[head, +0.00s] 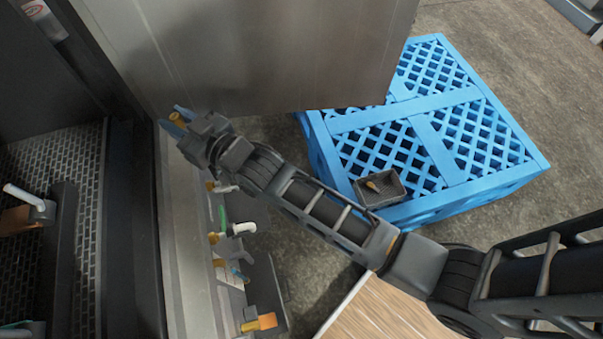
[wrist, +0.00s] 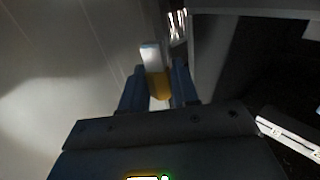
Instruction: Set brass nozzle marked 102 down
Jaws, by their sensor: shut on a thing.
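My gripper (head: 174,119) is at the upper left in the head view, beside the edge of a large grey metal panel. Its blue fingers are shut on a small brass-yellow piece, the brass nozzle (head: 176,116). In the wrist view the nozzle (wrist: 157,84) sits between the two fingers, yellow low down with a pale grey-white end pointing up. No marking on it is legible. My gripper is well to the left of the blue crate and appears to hold the nozzle clear of any surface.
A blue lattice crate (head: 395,112) stands on the floor, with a small dark tray (head: 362,194) on top holding a yellowish piece. The metal panel (head: 250,50) stands close to my gripper. Several fittings, including a white elbow (head: 241,229), lie along a grey ledge below my arm.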

